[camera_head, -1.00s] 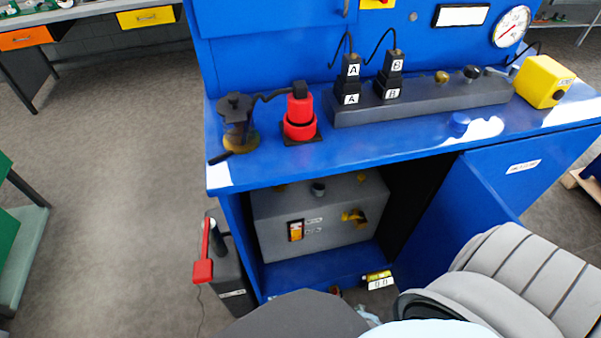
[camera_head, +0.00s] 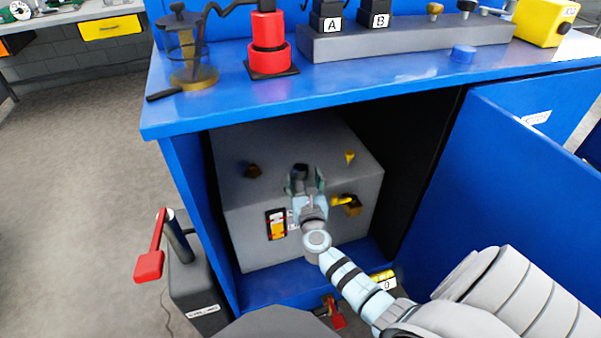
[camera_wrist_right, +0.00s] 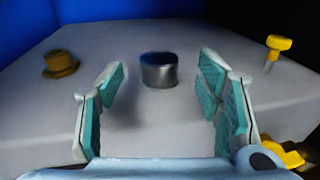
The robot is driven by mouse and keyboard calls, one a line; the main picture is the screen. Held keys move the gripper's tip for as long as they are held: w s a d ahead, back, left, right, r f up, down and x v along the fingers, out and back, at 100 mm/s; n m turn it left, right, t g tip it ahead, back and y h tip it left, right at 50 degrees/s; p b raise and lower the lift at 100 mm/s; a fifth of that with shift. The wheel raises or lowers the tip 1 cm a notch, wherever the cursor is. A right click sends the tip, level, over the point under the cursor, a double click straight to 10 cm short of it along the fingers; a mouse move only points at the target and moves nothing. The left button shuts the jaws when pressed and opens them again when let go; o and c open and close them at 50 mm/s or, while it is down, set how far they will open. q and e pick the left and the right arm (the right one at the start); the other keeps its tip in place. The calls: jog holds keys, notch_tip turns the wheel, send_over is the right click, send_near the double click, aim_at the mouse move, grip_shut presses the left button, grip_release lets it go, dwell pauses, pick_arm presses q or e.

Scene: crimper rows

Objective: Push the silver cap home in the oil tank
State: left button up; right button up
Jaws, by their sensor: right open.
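The oil tank (camera_head: 245,220) is a grey box inside the open blue cabinet. The silver cap (camera_wrist_right: 158,71) is a short cylinder upright on the tank's top in the right wrist view. In the head view the cap (camera_head: 300,171) looks dark and is partly hidden by my gripper. My right gripper (camera_head: 305,184) is open and empty over the front of the tank's top. In the wrist view its fingers (camera_wrist_right: 160,88) lie to either side of the cap's line, with the cap just beyond and apart from them. How deep the cap sits cannot be told. My left gripper is not in view.
A brass plug (camera_wrist_right: 60,65) and a yellow dipstick-like knob (camera_wrist_right: 278,43) stand on the tank's top. A yellow valve (camera_head: 346,201) is on its front. The blue bench top (camera_head: 370,85) overhangs the tank, and the open door (camera_head: 530,165) is at the right.

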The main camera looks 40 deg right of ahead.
aim_at(301, 172)
jog(key=b+x, duration=0.1)
jog(key=x, duration=0.2)
jog(key=shift+w+d, duration=0.15)
jog(key=shift+w, duration=0.2)
jog(key=shift+r, duration=0.1)
jog(key=c, duration=0.9)
jog(key=shift+o, duration=0.2)
